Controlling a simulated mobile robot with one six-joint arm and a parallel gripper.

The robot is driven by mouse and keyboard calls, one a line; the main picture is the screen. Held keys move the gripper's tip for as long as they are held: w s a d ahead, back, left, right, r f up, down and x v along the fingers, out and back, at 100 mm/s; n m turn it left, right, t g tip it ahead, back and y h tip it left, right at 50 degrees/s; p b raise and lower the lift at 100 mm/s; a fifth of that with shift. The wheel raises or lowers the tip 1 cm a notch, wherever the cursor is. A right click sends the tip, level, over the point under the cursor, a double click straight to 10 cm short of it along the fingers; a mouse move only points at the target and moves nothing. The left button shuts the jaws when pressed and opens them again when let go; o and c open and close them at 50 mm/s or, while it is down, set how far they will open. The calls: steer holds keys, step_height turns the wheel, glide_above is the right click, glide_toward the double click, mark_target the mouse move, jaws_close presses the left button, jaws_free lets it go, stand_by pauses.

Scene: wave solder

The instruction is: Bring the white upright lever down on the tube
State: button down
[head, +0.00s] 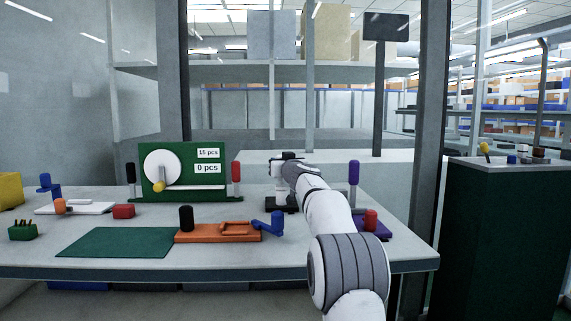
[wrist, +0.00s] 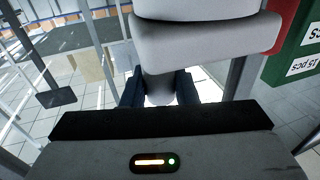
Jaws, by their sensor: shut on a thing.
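In the wrist view, my gripper (wrist: 159,90) has its dark fingers on both sides of a white lever (wrist: 160,66) and is shut on it. In the head view, my gripper (head: 285,160) is at the back right of the table, partly hidden by my own arm. A white upright part (head: 280,184) stands under it on a black base (head: 279,206). I cannot make out the tube in either view.
A green panel (head: 187,155) with a white dial and count labels stands left of my gripper. An orange fixture (head: 215,234) and a green mat (head: 115,243) lie in front. A purple fixture (head: 371,229) with an upright purple handle (head: 354,172) is right of my arm.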

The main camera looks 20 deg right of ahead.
steer(key=shift+a+f, duration=0.1)
steer(key=shift+a, duration=0.15)
steer(key=c, duration=1.5)
jaws_free()
steer(key=o, duration=0.3)
steer(key=shift+s, duration=0.1)
steer(key=shift+o, duration=0.2)
steer(key=shift+d, duration=0.15)
steer(key=shift+s, duration=0.15)
steer(key=shift+s+f, duration=0.1)
steer(key=shift+s, duration=3.65)
